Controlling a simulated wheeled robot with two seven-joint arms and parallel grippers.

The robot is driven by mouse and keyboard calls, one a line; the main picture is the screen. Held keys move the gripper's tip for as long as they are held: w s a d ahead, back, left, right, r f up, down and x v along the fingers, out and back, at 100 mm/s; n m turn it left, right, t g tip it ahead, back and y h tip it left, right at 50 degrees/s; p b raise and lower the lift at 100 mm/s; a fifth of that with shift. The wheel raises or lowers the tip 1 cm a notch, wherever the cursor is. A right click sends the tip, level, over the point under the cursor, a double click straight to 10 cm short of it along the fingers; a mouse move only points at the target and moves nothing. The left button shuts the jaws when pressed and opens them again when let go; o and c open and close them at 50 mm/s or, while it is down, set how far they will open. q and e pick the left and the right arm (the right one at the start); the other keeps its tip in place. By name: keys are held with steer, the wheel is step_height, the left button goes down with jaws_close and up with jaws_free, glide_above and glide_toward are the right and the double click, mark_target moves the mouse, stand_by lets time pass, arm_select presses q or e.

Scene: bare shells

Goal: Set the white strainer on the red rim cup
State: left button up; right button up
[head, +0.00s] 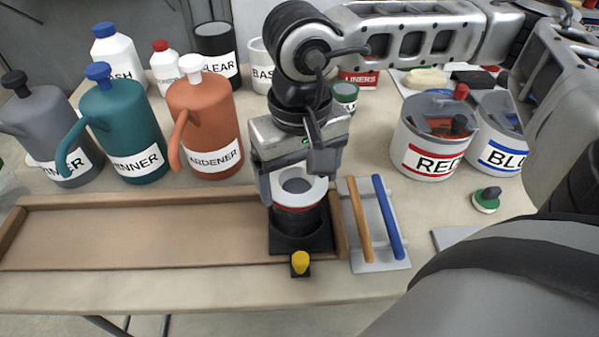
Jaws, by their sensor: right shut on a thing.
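The white strainer (298,199) is a white ring with a grey middle. My right gripper (296,184) is shut on it from above. It is directly over the red rim cup (297,222), a dark cup whose red rim shows just under the strainer. I cannot tell whether the strainer touches the rim, as the view is from above. The cup stands upright on a black base at the right end of a brown tray (130,235). My left gripper is not in view.
A grey rack with an orange and a blue bar (390,215) lies right of the tray. A red-labelled bucket (425,162) and a blue-labelled one (500,160) stand farther right. Several jugs, including a teal one (135,130), stand back left. A yellow-topped piece (300,263) sits before the cup.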

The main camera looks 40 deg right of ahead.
mark_target(300, 184)
steer(key=shift+f, duration=0.3)
steer(key=o, duration=0.7)
steer(key=shift+o, duration=0.8)
steer(key=shift+r+p, duration=0.6)
steer(key=shift+r, duration=0.05)
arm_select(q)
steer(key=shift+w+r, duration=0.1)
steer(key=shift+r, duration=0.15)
arm_select(e)
step_height(300, 184, up, 12)
steer(key=shift+f, duration=0.25)
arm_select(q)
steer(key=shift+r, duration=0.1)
